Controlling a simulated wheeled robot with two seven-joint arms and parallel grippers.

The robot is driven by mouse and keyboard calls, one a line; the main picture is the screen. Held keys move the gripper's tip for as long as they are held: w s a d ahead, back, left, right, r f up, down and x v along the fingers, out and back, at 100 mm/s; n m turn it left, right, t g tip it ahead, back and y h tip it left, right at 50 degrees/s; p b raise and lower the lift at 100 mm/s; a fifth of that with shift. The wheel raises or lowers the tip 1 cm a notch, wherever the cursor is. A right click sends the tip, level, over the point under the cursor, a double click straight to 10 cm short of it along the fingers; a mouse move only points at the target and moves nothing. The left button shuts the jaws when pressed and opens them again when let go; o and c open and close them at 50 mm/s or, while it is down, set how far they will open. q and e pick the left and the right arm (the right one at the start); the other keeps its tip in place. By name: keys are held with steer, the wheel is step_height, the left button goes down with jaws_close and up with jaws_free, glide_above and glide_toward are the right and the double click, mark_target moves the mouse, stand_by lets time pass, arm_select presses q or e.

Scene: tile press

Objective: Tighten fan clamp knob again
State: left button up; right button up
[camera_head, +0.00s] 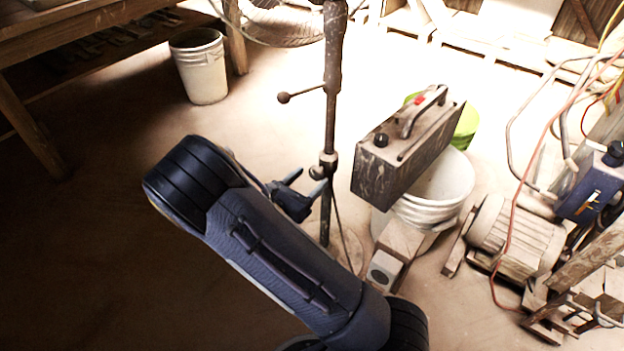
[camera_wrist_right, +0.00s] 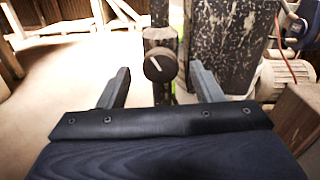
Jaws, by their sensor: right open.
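The fan stand's pole (camera_head: 333,100) rises in the middle of the head view. A dark clamp (camera_head: 328,160) sits partway up it, with a small round clamp knob (camera_head: 317,172) on its near side. The knob (camera_wrist_right: 160,65) shows large in the right wrist view, dark with a pale line across its face. My right gripper (camera_head: 306,182) is open at the pole. In the wrist view its fingers (camera_wrist_right: 160,82) stand on either side of the knob, with gaps on both sides; I see no contact. The fan cage (camera_head: 285,28) is cut off at the top. My left gripper is not in view.
A scuffed metal case (camera_head: 405,150) with a handle stands just right of the pole, close to the gripper. A white bucket (camera_head: 440,190) and motor (camera_head: 515,240) are further right. Another bucket (camera_head: 200,75) stands left by a wooden table (camera_head: 80,30). Floor at left is clear.

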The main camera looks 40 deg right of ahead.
mark_target(314, 176)
steer(key=shift+b+x, duration=0.35)
steer(key=shift+x, duration=1.2)
steer(key=shift+s, duration=0.1)
steer(key=c, duration=1)
